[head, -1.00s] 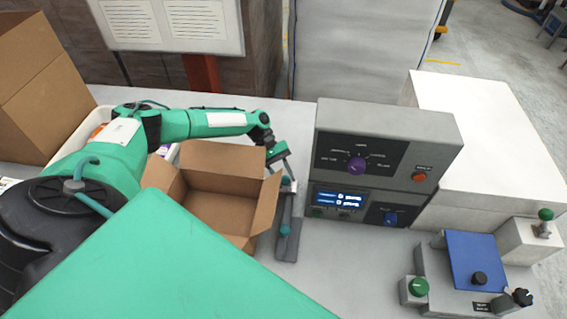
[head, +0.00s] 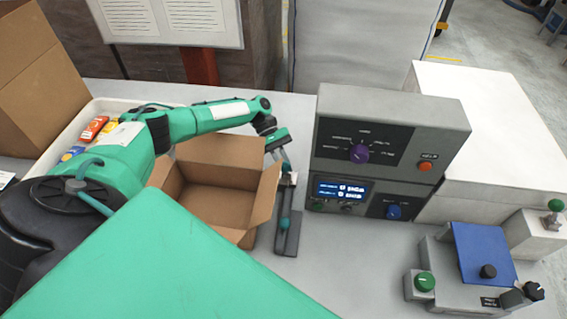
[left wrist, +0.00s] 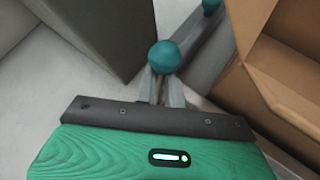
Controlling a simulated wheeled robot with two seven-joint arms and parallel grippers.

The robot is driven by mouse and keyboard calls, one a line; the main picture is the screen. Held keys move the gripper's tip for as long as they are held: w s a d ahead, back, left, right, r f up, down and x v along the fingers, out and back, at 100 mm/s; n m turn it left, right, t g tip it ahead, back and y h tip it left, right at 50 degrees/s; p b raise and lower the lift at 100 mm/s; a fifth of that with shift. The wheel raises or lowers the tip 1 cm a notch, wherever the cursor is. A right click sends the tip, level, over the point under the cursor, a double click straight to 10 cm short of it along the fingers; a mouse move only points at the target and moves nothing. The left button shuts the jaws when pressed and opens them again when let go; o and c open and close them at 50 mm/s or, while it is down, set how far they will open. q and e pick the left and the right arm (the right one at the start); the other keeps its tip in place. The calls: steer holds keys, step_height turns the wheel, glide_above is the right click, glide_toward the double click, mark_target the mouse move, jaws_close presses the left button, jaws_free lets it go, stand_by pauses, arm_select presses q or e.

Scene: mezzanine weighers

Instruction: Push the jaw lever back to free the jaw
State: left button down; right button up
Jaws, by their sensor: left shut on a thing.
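A narrow grey fixture (head: 291,238) with teal ball knobs stands on the bench between the open carton and the grey instrument. My left gripper (head: 287,172) is over its far end, jaws pointing down. In the left wrist view, a teal ball knob (left wrist: 165,57) sits at the tips of the left gripper (left wrist: 162,80), which is shut on it. This knob seems to be the jaw lever's; its stem is hidden. A second teal knob (head: 284,223) is nearer me on the fixture, and also shows at the top of the wrist view (left wrist: 211,5). My right gripper is out of view.
The open carton (head: 220,150) stands close left of the fixture. The grey instrument (head: 390,110) with dials stands close right. A blue-topped device (head: 482,250) is at front right. A white bin (head: 58,135) with small packs is behind my left arm. Bare bench lies front centre.

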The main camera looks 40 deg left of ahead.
arm_select(q)
steer(key=shift+w+a, duration=0.1)
steer(key=shift+w, duration=0.05)
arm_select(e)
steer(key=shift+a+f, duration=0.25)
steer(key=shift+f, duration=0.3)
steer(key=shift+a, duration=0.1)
arm_select(q)
steer(key=c, duration=1.5)
jaws_free()
steer(key=shift+a, duration=0.1)
